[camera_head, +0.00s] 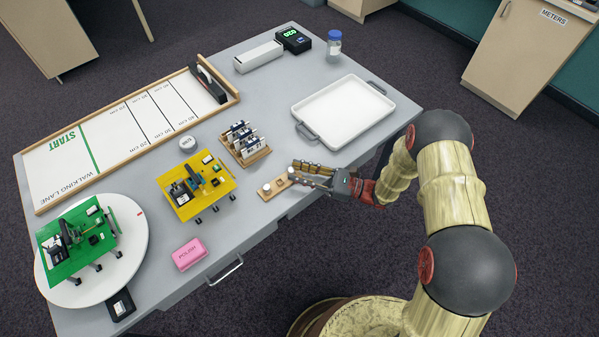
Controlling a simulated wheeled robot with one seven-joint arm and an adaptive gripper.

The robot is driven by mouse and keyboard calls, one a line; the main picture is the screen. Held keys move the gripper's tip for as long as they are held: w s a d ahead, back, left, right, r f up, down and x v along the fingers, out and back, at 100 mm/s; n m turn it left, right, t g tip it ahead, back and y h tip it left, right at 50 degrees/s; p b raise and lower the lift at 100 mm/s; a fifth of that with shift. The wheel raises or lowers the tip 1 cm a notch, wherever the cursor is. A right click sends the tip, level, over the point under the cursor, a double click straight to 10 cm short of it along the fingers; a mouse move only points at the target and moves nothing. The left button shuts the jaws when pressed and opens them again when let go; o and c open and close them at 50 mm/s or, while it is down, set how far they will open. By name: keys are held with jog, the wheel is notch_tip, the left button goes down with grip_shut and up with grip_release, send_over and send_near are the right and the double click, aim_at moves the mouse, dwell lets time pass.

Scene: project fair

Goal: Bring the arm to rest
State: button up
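My arm reaches in from the right side of the head view, bent at its dark round joints. My gripper (318,177) is low at the near right edge of the grey table (262,98). Its fingertips point left, close to a small wooden block with white round pieces (276,187). The view is too small to tell whether the fingers touch the block or how far apart they are. I see nothing clearly held.
A white tray (343,111) lies beyond the gripper. A wooden rack (244,148), a yellow walker board (196,184) and a pink polish box (189,254) stand to the left. A green walker board (78,240) rests on a white disc (125,262). Open floor lies right of the table.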

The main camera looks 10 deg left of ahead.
jog(key=shift+s+d+f+m+h+p, duration=0.1)
jog(key=shift+s+f+m+h+p, duration=0.15)
jog(key=shift+f+h+p, duration=0.25)
jog(key=shift+s+d+f+m+h+p, duration=0.1)
jog(key=shift+f+m+h+p, duration=0.2)
jog(key=shift+f+p, duration=0.4)
jog(key=shift+w+a+r+p, duration=0.15)
jog(key=shift+w+r+p, duration=0.05)
jog(key=shift+r+p, duration=0.7)
jog(key=shift+w+r+p, duration=0.2)
jog(key=shift+r+p, duration=0.15)
jog(key=shift+r, duration=0.35)
jog(key=shift+r+p, duration=0.4)
jog(key=shift+r, duration=0.4)
jog(key=shift+w+a+r+n, duration=0.1)
jog(key=shift+r+n, duration=0.05)
jog(key=shift+n, duration=0.1)
